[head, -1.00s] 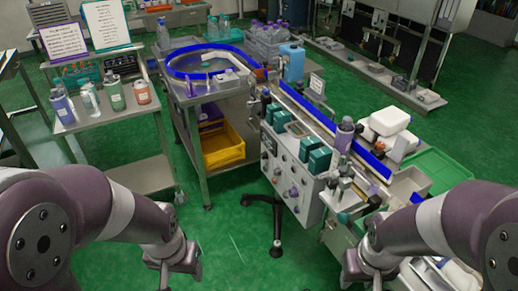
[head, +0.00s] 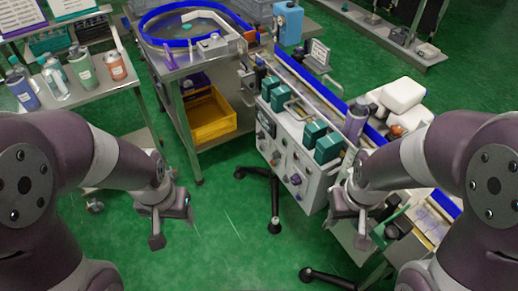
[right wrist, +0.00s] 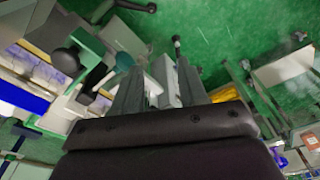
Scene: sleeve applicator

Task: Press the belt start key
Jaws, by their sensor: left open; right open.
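The applicator's control panel (head: 283,160) is a white box front with several knobs and small keys, in the middle of the head view. I cannot tell which of these is the belt start key; the labels are too small to read. My left gripper (head: 172,226) is open and empty over the green floor, left of the panel and apart from it. My right gripper (head: 349,228) is open and empty, just right of the panel's lower right corner in the picture. In the right wrist view, its two grey fingers (right wrist: 158,88) stand apart with nothing held between them.
Teal blocks (head: 328,147) sit on top of the panel box. The blue-railed conveyor (head: 310,87) runs behind it. A black stand foot (head: 274,226) is on the floor below. A yellow bin (head: 208,116) sits under the turntable table. The floor between my grippers is mostly clear.

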